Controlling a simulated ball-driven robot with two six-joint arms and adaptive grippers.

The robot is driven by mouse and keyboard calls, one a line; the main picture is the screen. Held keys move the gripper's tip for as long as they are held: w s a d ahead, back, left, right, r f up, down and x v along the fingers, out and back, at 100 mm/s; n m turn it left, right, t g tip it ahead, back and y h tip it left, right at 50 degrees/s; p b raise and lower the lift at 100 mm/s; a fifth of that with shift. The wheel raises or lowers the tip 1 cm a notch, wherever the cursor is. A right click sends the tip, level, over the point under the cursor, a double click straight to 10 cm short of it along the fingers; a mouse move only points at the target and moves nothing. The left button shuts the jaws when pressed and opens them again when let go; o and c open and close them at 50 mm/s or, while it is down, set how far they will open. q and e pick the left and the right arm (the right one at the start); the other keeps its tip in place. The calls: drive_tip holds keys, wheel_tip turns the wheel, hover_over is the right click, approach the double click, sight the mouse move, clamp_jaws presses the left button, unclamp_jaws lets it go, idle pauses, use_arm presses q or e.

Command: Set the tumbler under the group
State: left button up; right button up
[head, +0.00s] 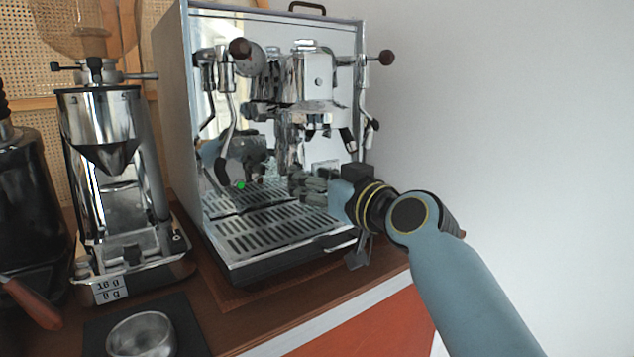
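The chrome espresso machine (315,75) stands at the centre, with its group (310,118) above a slotted drip tray (262,238). My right arm comes in from the lower right. Its gripper (308,183) is in front of the machine, low over the right part of the tray and below the group. The fingers are dark and blend with chrome parts and reflections, so I cannot tell whether they are open or hold something. I cannot make out a tumbler for certain; it may be hidden among the fingers and chrome. My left gripper is not in view.
A coffee grinder (115,185) stands left of the machine, with a small label (109,289) at its base. A round metal cup (142,335) sits on a black mat (190,325) at the front left. A dark appliance (28,205) stands at the far left. A plain wall is on the right.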

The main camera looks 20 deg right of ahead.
drive_tip(key=shift+f, duration=0.1)
idle(0.3)
drive_tip(key=shift+f, duration=0.2)
drive_tip(key=o, duration=1.3)
drive_tip(key=shift+o, duration=0.2)
drive_tip(key=v, duration=1.2)
